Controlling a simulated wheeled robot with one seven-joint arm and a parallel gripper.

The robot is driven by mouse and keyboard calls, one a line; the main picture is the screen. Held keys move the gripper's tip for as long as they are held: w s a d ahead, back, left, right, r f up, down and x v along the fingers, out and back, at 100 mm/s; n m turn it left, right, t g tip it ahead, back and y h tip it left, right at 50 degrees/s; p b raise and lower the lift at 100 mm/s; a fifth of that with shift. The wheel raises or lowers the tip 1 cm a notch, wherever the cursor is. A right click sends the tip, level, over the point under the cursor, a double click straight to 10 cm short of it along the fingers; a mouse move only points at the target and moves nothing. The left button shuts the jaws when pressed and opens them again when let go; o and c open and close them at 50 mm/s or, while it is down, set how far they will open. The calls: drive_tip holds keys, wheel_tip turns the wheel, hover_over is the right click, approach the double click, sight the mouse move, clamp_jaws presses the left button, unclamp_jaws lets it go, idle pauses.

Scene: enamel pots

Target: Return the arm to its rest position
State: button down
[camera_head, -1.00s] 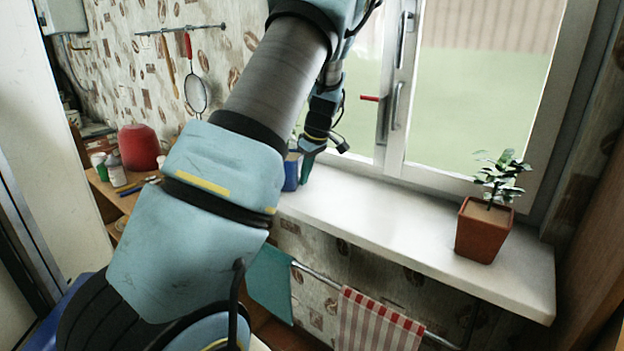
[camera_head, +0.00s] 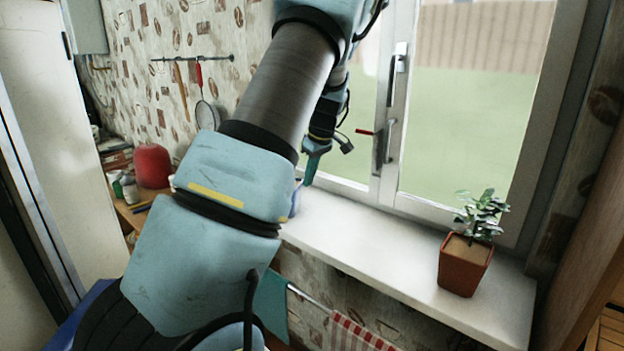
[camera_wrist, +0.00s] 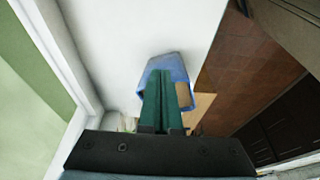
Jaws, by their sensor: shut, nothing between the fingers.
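My arm crosses the head view from lower left to top centre and bends down at the window. My gripper (camera_head: 309,176) has green fingers and hangs over the left part of the white windowsill (camera_head: 390,255). In the wrist view my gripper (camera_wrist: 163,78) is shut, with its fingers together and nothing between them. A blue object, perhaps an enamel pot (camera_wrist: 172,62), shows beyond the fingertips. It stands on the sill, and in the head view the blue object (camera_head: 297,200) is mostly hidden behind my arm.
A potted plant (camera_head: 464,266) stands at the sill's right. The window frame (camera_head: 385,130) is close behind my gripper. A strainer (camera_head: 206,114) hangs on the wall. The middle of the sill is clear.

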drive_tip(key=s+a+m+h, duration=0.1)
drive_tip(key=s+a+m, duration=0.2)
drive_tip(key=s, duration=0.6)
drive_tip(key=s+a+m, duration=0.3)
drive_tip(key=s+m, duration=0.1)
drive_tip(key=s, duration=0.5)
drive_tip(key=s+a+m+h, duration=0.1)
drive_tip(key=s+a+m, duration=0.2)
drive_tip(key=s, duration=0.7)
drive_tip(key=shift+a+m+g+h, duration=0.3)
drive_tip(key=shift+a, duration=0.1)
